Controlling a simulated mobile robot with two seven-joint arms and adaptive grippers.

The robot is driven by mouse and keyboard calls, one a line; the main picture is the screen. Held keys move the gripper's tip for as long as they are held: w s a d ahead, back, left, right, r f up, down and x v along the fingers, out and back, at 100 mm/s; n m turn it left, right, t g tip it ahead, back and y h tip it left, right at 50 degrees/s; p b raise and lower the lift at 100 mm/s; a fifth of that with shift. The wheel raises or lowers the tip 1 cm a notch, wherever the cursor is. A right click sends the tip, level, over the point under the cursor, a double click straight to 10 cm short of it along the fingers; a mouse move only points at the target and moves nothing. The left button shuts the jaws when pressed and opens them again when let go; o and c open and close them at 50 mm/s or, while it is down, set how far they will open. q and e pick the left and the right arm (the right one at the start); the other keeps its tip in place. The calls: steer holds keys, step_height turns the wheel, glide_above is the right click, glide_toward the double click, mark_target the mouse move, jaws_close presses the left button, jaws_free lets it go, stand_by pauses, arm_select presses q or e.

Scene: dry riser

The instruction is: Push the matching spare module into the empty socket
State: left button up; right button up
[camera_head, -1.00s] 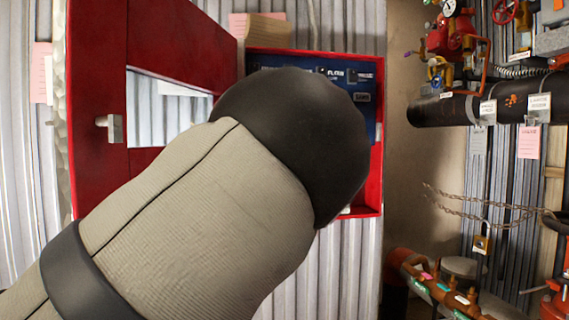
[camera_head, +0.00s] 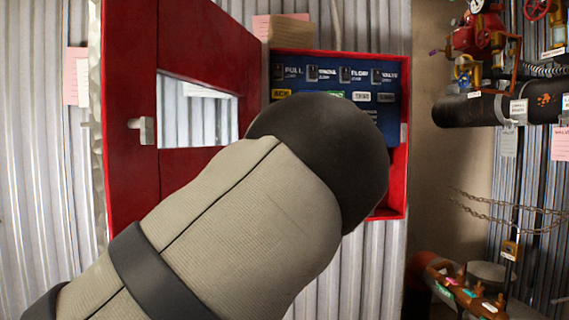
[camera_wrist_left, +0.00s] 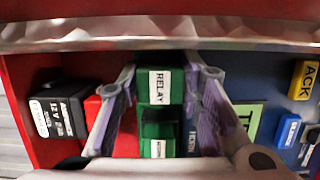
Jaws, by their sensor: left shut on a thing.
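My left gripper (camera_wrist_left: 163,92) has its two fingers on either side of a green module (camera_wrist_left: 159,85) marked RELAY in the left wrist view, and it is shut on it. The module is in front of the inside of the red cabinet (camera_wrist_left: 25,75); I cannot tell whether it touches a socket. In the head view my left arm hides the gripper, the green module and the lower part of the blue panel (camera_head: 390,118). The empty socket cannot be made out. My right gripper is not in view.
The cabinet's red door (camera_head: 130,180) stands open at the left. In the left wrist view a black battery (camera_wrist_left: 60,112) lies left of the gripper; a yellow ACK button (camera_wrist_left: 304,80) and a blue block (camera_wrist_left: 287,131) lie right. A black pipe (camera_head: 480,108) is further right.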

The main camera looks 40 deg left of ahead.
arm_select(q)
steer(key=shift+w+a, duration=0.6)
steer(key=shift+a, duration=0.15)
steer(key=o, duration=1.2)
steer(key=shift+a+r, duration=0.1)
steer(key=shift+o, duration=0.2)
steer(key=shift+w, duration=0.1)
steer(key=v, duration=1.2)
steer(key=shift+f, duration=0.25)
